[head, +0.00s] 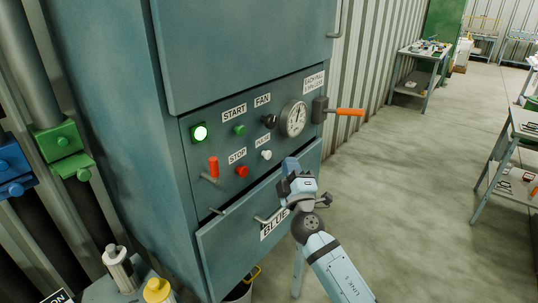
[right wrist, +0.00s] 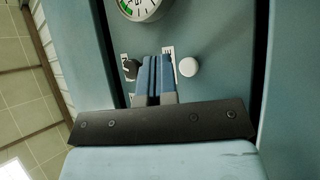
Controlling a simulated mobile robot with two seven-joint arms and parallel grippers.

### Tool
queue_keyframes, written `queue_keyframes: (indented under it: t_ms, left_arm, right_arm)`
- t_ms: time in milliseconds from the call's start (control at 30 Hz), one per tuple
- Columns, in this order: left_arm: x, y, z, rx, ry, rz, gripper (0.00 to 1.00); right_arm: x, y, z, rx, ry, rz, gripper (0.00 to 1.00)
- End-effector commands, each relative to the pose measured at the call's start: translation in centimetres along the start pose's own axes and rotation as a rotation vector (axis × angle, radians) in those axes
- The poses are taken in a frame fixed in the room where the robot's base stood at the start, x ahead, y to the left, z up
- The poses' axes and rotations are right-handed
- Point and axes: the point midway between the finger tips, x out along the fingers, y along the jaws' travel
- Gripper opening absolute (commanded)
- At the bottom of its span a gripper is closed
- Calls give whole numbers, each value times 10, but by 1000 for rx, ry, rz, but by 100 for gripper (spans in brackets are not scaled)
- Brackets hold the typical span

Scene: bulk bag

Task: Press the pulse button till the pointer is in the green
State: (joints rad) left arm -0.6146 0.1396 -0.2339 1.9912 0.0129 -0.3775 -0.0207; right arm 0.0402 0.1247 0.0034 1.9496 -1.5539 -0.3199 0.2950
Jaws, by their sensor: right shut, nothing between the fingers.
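The white pulse button (head: 266,155) sits on the cabinet's control panel under a small label. It also shows in the right wrist view (right wrist: 189,67), to the right of my fingertips. The round gauge (head: 293,119) is above and right of the button. The right wrist view cuts off its top (right wrist: 140,8) and shows part of a green arc; I cannot tell where the pointer stands. My right gripper (head: 291,164) is shut and empty, in front of the panel, beside the button and apart from it in the picture. My left gripper is not in view.
An orange-handled lever (head: 349,111) juts out at right. A drawer (head: 235,243) is below.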

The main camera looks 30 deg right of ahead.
Motion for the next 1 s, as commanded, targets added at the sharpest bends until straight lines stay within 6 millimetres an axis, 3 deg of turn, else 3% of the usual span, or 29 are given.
queue_keyframes:
  t_ms: [300, 1000]
  left_arm:
    - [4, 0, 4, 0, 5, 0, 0]
    - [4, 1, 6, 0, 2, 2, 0]
  right_arm:
    - [17, -12, -12, 1, 0, 1, 0]
    - [18, -13, -13, 0, 0, 0, 0]
